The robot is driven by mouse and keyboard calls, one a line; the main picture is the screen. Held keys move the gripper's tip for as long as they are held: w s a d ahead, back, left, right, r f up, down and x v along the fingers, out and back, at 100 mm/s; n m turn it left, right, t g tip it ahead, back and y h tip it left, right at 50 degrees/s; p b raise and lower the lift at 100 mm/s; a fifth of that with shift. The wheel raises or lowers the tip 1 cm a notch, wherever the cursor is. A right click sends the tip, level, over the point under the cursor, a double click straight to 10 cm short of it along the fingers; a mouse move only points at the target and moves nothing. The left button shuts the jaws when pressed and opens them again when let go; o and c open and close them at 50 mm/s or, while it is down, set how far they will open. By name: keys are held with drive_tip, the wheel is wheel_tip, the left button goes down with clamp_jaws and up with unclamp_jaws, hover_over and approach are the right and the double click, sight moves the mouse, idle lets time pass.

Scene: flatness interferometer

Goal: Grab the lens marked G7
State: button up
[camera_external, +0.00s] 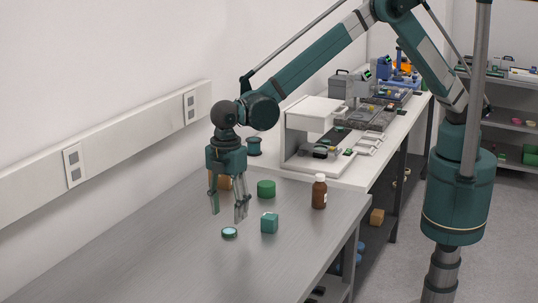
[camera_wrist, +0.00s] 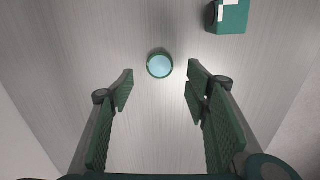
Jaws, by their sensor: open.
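A small round lens (camera_external: 229,232) with a pale blue face and a dark green rim lies flat on the grey metal table. In the wrist view the lens (camera_wrist: 160,65) shows just beyond the fingertips, roughly midway between them. No G7 marking can be read on it. My gripper (camera_external: 228,217) is open and empty, pointing down above the table. Its two green fingers (camera_wrist: 158,84) stand on either side of an empty gap in the wrist view.
A green cube (camera_external: 269,223) with a white label stands right of the lens; it shows at the wrist view's top right (camera_wrist: 232,16). A green cylinder (camera_external: 266,188), a brown bottle (camera_external: 319,194) and an orange block (camera_external: 224,183) stand farther back. The table front (camera_external: 130,265) is clear.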

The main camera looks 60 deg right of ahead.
sight(229, 229)
drive_tip(key=shift+f, duration=0.35)
drive_tip(key=shift+f, duration=0.1)
drive_tip(key=shift+d+f, duration=0.1)
drive_tip(key=shift+f, duration=2.4)
drive_tip(key=shift+c, duration=0.3)
drive_tip(key=c, duration=0.9)
